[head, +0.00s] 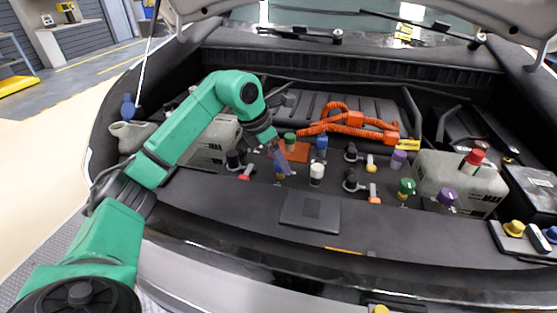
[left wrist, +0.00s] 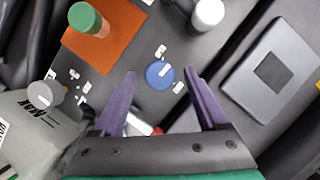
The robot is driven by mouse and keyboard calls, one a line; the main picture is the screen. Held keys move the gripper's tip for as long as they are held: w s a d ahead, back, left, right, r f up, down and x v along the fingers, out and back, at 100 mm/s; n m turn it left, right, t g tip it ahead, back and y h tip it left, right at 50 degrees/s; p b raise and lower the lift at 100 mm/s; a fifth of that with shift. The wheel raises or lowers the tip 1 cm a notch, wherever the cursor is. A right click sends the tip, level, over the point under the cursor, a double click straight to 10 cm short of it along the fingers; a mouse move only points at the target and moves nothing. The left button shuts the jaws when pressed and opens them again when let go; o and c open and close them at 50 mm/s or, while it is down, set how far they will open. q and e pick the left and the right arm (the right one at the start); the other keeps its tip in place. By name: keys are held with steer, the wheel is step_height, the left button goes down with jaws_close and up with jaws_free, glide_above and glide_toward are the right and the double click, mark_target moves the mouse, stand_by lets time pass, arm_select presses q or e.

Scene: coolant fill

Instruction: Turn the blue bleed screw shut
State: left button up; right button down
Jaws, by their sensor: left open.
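The blue bleed screw shows in the left wrist view as a round blue cap (left wrist: 160,75) with small white tags beside it. In the head view it is partly hidden behind my left gripper (head: 283,163). In the left wrist view the two purple fingers of my left gripper (left wrist: 165,88) are spread apart and empty. The blue cap lies around the gap between the fingertips, and no contact shows. I cannot tell the height between them. My right gripper is in neither view.
A green-capped post (left wrist: 88,20) stands on an orange plate (left wrist: 105,40). A white cap (left wrist: 208,14) and a flat dark box (left wrist: 275,75) are close on the other side. A grey tank (head: 212,146) stands left, another tank (head: 455,178) right. Orange cables (head: 350,120) run behind.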

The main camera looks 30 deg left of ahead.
arm_select(q)
steer(key=shift+w+f, duration=0.15)
steer(key=shift+f, duration=0.2)
jaws_close()
steer(key=shift+r, duration=0.1)
steer(key=m+g+h+p, duration=0.1)
steer(key=m+p, duration=0.2)
steer(key=m, duration=0.1)
steer(key=shift+w+r, duration=0.1)
steer(key=shift+r, duration=0.05)
steer(key=m+g+h+p, duration=0.1)
steer(key=m+p, duration=0.1)
steer(key=m, duration=0.2)
steer(key=shift+w+m, duration=0.1)
steer(key=shift+m, duration=0.2)
steer(key=m+g, duration=0.2)
steer(key=m, duration=0.1)
steer(key=shift+w+m+p, duration=0.15)
steer(key=shift+m+p, duration=0.25)
steer(key=m+g, duration=0.1)
steer(key=m, duration=0.4)
steer(key=shift+w+g+y, duration=0.1)
steer(key=shift+g+y, duration=0.2)
steer(key=shift+g, duration=0.1)
